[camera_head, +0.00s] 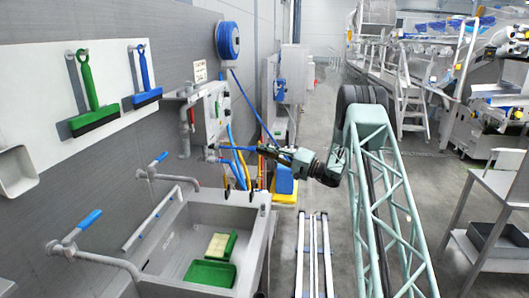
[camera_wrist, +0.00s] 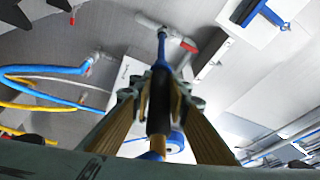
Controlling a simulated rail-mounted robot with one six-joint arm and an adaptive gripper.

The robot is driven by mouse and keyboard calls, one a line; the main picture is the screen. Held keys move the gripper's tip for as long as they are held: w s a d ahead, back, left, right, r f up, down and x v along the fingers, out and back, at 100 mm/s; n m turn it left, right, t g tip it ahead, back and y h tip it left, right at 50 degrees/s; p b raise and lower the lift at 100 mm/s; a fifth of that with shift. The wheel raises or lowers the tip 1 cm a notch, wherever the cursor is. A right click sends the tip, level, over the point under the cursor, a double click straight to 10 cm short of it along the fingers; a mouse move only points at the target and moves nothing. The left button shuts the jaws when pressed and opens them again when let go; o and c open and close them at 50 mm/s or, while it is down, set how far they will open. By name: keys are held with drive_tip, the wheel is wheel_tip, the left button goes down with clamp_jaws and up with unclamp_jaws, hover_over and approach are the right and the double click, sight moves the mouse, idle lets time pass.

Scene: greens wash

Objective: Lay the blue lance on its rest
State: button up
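The blue lance (camera_head: 235,148) lies roughly level in front of the wall panel in the head view, its thin end pointing left towards the wall. My gripper (camera_head: 284,156) is at its right end. In the wrist view the lance (camera_wrist: 162,50) runs up the middle, with its dark grip between the two fingers of my gripper (camera_wrist: 160,88). The fingers close in on both sides of the grip and appear to hold it. I cannot pick out the rest for certain; whether the lance touches any support is unclear.
A wall panel (camera_head: 212,112) with pipes and hoses stands behind the lance. A blue hose reel (camera_head: 228,40) hangs above. A steel sink (camera_head: 180,238) with a green tray (camera_head: 210,273) is below left. Green and blue squeegees (camera_head: 145,80) hang on a white board. The floor aisle is open.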

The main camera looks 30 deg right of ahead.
wheel_tip(320, 180, down, 15)
drive_tip(key=b, duration=1.4)
drive_tip(key=shift+r, duration=0.15)
drive_tip(key=shift+b, duration=0.65)
drive_tip(key=shift+f+b, duration=2.15)
drive_tip(key=shift+f, duration=0.85)
drive_tip(key=shift+f+b, duration=0.4)
drive_tip(key=shift+f, duration=0.85)
drive_tip(key=o, duration=0.7)
